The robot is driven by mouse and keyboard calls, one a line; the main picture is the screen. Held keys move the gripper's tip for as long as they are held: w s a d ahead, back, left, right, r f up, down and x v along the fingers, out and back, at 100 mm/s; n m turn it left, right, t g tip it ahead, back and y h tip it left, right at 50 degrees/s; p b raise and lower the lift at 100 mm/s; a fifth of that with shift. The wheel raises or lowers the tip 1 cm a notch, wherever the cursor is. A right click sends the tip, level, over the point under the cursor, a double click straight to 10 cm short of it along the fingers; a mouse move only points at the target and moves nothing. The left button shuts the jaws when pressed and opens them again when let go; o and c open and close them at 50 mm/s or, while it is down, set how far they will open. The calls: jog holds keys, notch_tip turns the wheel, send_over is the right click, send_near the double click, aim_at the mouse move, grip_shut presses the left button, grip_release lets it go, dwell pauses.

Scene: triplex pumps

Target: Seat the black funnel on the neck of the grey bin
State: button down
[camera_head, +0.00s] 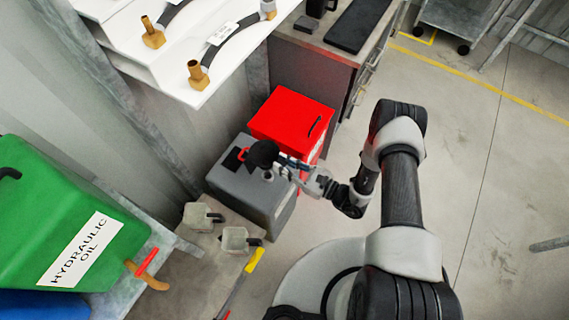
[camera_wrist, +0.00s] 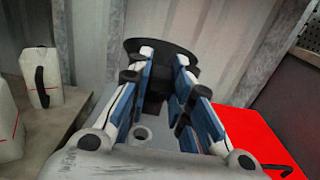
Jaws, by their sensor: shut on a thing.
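The grey bin (camera_head: 228,181) stands on the floor beside the red container. My gripper (camera_head: 285,163) reaches over its top from the right. The black funnel (camera_head: 262,153) is at the fingertips, above the bin's top. In the wrist view my gripper (camera_wrist: 160,88) has blue-padded fingers on both sides of the funnel (camera_wrist: 160,48), whose wide dark rim shows beyond the fingertips. A small round opening, seemingly the neck (camera_wrist: 142,134), shows on the bin's grey top below the fingers, apart from the funnel. The funnel's lower end is partly hidden by the fingers.
A red container (camera_head: 285,115) stands right behind the bin. A green hydraulic oil tank (camera_head: 60,215) is at the left. Two pale jugs (camera_head: 200,215) stand on a low surface near the bin. A white shelf (camera_head: 190,50) overhangs at upper left. Floor at right is clear.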

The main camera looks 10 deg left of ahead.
notch_tip(320, 180, down, 6)
jog(key=b, duration=0.5)
jog(key=shift+r, duration=0.1)
jog(key=shift+f+b, duration=1.95)
jog(key=shift+b, duration=0.25)
dwell(1.6)
jog(key=c, duration=1.4)
grip_release()
jog(key=shift+o, duration=0.2)
jog(key=shift+d, duration=0.15)
jog(key=v, duration=1.2)
